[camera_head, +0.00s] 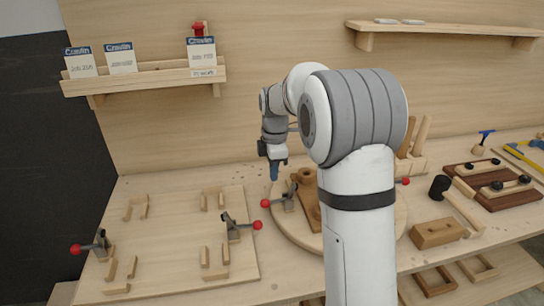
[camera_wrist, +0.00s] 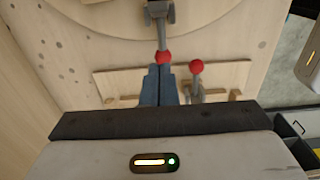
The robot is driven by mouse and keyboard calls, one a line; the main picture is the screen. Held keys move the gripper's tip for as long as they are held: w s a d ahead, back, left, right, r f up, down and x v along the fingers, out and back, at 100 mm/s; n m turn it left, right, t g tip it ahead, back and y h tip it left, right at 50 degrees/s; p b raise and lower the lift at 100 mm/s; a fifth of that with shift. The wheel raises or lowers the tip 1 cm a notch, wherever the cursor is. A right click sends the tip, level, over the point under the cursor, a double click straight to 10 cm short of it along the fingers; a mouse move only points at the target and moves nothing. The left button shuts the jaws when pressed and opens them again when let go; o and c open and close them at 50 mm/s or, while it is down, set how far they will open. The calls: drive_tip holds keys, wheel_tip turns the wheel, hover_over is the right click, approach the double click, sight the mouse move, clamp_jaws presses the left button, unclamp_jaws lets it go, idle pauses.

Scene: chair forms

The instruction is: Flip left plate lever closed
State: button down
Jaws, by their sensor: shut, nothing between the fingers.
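My gripper (camera_head: 274,177) points down behind the left part of the round wooden plate (camera_head: 284,218). In the wrist view its blue-grey fingers (camera_wrist: 159,72) are together and empty. A metal toggle clamp (camera_head: 290,196) stands on the left of this plate, its red knob (camera_head: 265,203) sticking out left. In the wrist view one red knob (camera_wrist: 162,57) lies just beyond the fingertips, on a lever running up the picture; contact cannot be told. A second red knob (camera_wrist: 196,66) is right of the fingers. My arm hides much of the round plate.
A square board (camera_head: 180,255) at left carries wooden blocks and two more clamps with red knobs (camera_head: 75,249) (camera_head: 257,225). A mallet (camera_head: 440,188), a wooden block (camera_head: 437,232) and dark boards (camera_head: 490,183) lie right. Shelves (camera_head: 145,82) (camera_head: 450,30) hang behind.

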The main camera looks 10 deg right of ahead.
sight(286, 198)
wheel_tip(286, 198, down, 2)
drive_tip(key=shift+d+f+p, duration=0.2)
drive_tip(key=shift+d+f, duration=0.05)
drive_tip(key=shift+d, duration=0.4)
drive_tip(key=shift+d+f+p, duration=0.2)
drive_tip(key=shift+d+f, duration=0.05)
drive_tip(key=shift+d, duration=0.35)
drive_tip(key=shift+d+f+p, duration=0.2)
drive_tip(key=shift+d+f, duration=0.05)
drive_tip(key=shift+d, duration=0.4)
